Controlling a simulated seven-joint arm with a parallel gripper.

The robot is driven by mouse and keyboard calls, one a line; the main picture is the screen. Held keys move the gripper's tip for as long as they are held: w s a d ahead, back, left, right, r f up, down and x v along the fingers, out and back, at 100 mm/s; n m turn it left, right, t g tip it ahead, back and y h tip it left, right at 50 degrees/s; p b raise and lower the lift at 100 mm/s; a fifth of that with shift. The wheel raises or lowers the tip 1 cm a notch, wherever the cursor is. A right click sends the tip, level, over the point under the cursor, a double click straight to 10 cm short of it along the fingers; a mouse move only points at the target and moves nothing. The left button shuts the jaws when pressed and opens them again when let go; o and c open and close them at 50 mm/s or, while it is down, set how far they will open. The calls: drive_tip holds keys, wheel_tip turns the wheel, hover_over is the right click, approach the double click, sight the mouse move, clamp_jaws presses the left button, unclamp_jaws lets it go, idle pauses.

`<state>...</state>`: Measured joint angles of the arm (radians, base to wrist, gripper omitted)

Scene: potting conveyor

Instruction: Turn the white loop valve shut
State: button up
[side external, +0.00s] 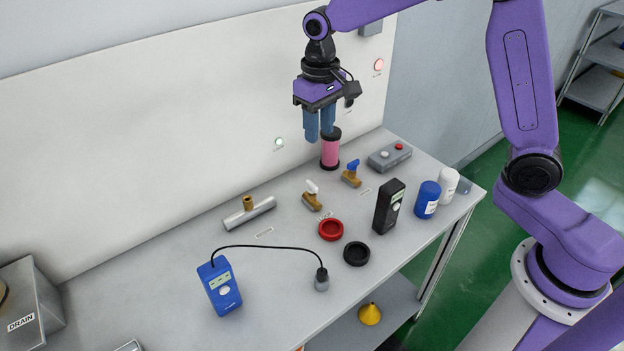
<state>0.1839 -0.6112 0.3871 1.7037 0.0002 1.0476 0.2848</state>
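The valve with the white handle (312,187) has a brass body (312,203) and stands on the bench near its middle. The handle is small here; its exact angle to the body is hard to tell. My gripper (320,136) hangs above the back of the bench, with its two blue fingers pointing down. A narrow gap shows between the fingers and nothing is held in them. In the picture it is above the valve, apart from it, and in front of the pink cylinder (330,152), whose upper part it partly overlaps.
A brass valve with a blue handle (353,165) is just right of the white one. A silver pipe (249,214) lies left. A red ring (331,230), black ring (356,253), upright black device (388,206) and blue meter (219,286) with a cable stand nearer the front.

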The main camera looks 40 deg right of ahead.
drive_tip(key=m, duration=0.2)
hover_over(312, 184)
drive_tip(key=f, duration=0.1)
wheel_tip(312, 184, down, 18)
drive_tip(key=shift+r, duration=0.25)
clamp_jaws()
